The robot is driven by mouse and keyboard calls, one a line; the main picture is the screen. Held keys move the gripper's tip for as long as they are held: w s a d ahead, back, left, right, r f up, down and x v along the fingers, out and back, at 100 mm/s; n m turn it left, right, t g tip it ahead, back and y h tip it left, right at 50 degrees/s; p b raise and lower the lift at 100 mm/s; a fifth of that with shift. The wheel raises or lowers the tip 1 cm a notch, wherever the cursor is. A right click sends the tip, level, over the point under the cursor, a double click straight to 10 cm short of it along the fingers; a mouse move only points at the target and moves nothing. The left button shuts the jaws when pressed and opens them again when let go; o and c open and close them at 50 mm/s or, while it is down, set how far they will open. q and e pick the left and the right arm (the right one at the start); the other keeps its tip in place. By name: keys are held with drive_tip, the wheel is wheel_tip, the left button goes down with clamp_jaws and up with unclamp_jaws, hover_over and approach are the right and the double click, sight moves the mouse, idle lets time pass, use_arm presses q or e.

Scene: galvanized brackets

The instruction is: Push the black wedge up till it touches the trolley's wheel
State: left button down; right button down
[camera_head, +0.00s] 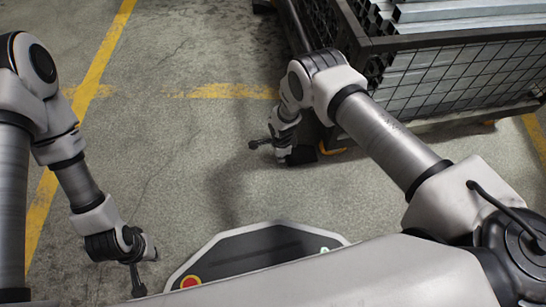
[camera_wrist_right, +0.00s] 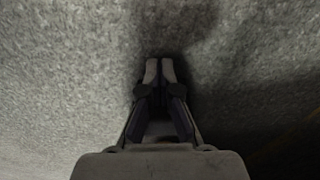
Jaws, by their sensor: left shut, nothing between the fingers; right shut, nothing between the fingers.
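The trolley (camera_head: 440,115) stands at the upper right in the head view, a dark mesh cage with metal profiles in it. My left gripper (camera_head: 152,252) is shut and empty at the lower left.
The concrete floor (camera_head: 185,165) is clear left of the trolley, with yellow painted lines (camera_head: 100,60). The trolley's cage rises close beside my right arm. In the right wrist view a dark area covers the floor to the right of the fingers.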

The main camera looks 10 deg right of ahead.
sight(293, 151)
drive_tip(key=shift+d, duration=0.3)
drive_tip(key=shift+d, duration=0.1)
drive_tip(key=d, duration=0.3)
drive_tip(key=shift+s, duration=0.1)
drive_tip(key=shift+d, duration=0.1)
